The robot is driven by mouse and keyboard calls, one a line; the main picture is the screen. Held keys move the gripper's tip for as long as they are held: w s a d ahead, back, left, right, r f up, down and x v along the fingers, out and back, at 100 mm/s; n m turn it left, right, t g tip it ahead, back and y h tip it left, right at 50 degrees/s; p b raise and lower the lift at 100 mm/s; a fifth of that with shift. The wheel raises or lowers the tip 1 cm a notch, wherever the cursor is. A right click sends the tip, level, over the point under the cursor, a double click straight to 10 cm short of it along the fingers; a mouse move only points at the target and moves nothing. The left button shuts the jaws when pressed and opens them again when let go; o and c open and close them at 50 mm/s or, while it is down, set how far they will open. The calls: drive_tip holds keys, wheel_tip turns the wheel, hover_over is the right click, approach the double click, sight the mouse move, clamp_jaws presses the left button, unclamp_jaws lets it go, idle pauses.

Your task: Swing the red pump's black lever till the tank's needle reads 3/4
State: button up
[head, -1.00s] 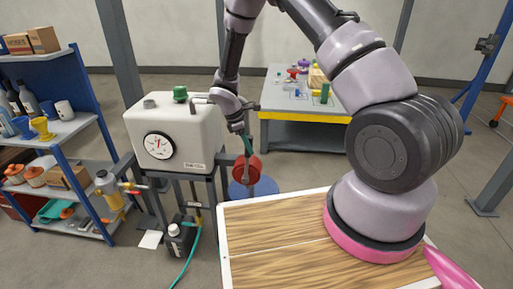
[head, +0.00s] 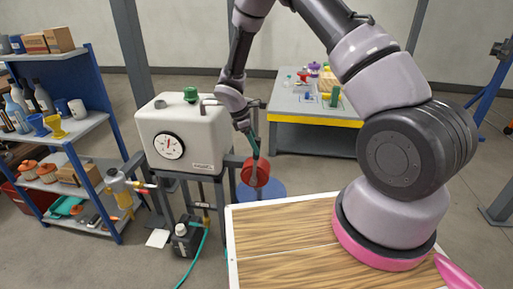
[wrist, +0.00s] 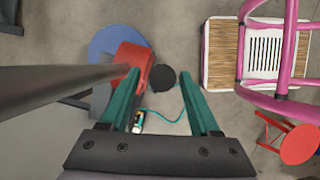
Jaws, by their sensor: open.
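The red pump (head: 255,172) stands right of the white tank (head: 190,138); its red body also shows in the wrist view (wrist: 134,60). The tank's round gauge (head: 168,146) faces me; its needle looks roughly upright, but is too small to read exactly. My gripper (wrist: 158,82), with teal fingers, is open just above the pump in the head view. In the wrist view a round black end (wrist: 163,78), seemingly the black lever's knob, shows between the fingers with gaps on both sides.
A thick dark grey bar (wrist: 60,88) crosses the wrist view from the left to near one finger. A wooden-topped surface (head: 285,230) lies to the right of the pump. A blue shelf (head: 85,130) stands left, and a grey bench (head: 300,110) behind.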

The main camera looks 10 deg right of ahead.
drive_tip(key=v, duration=0.9)
